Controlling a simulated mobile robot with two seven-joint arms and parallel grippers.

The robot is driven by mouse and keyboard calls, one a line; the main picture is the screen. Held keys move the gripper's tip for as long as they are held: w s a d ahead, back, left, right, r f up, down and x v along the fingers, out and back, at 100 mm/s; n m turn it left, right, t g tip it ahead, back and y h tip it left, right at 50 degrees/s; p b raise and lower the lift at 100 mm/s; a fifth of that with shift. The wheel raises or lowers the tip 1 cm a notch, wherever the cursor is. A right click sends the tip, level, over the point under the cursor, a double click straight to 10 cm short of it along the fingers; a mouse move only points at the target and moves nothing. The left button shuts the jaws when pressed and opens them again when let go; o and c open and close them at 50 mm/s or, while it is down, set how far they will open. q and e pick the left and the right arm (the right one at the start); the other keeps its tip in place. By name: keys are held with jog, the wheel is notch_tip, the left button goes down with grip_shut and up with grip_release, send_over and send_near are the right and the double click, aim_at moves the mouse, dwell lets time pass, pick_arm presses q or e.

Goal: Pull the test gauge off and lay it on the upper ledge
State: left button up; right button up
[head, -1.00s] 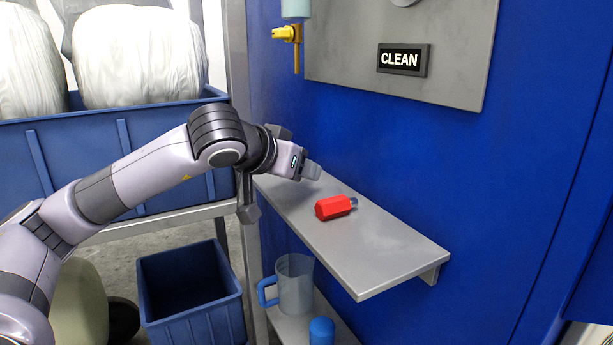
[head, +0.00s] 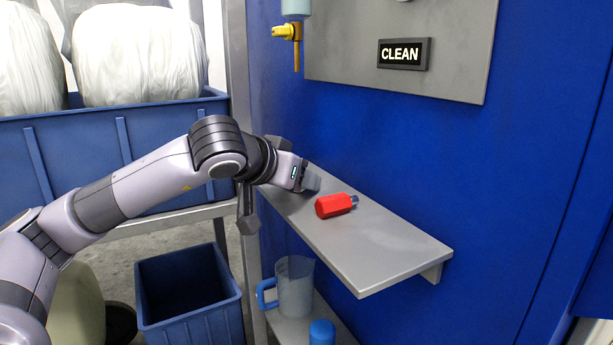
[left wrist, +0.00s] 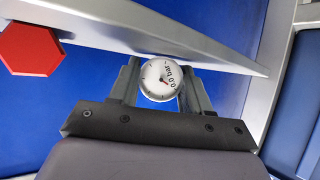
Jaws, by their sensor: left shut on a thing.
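The test gauge (left wrist: 161,79) is round with a white face reading 0.0 bar. In the left wrist view it sits between the two fingers of my left gripper (left wrist: 160,88), which is shut on it. In the head view my left gripper (head: 311,183) is over the far left end of the upper ledge (head: 385,255), a grey shelf on the blue wall; the gauge is not discernible there. The ledge's grey edge (left wrist: 215,58) passes close behind the gauge in the wrist view. I cannot tell whether they touch. My right gripper is not in view.
A jug (head: 295,288) and a blue-capped item (head: 322,332) stand below. A yellow-handled valve (head: 288,32) hangs above. The ledge's near right part is bare.

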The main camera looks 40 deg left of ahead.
pick_arm(q)
jog(key=o, duration=1.2)
jog(key=shift+o, duration=0.2)
jog(key=v, duration=0.2)
jog(key=shift+s+r+p, duration=0.3)
jog(key=shift+p, duration=0.05)
jog(key=v, duration=0.3)
jog(key=shift+s, duration=0.15)
jog(key=shift+s+d+r, duration=0.15)
jog(key=shift+s+r, duration=0.1)
jog(key=shift+s, duration=0.2)
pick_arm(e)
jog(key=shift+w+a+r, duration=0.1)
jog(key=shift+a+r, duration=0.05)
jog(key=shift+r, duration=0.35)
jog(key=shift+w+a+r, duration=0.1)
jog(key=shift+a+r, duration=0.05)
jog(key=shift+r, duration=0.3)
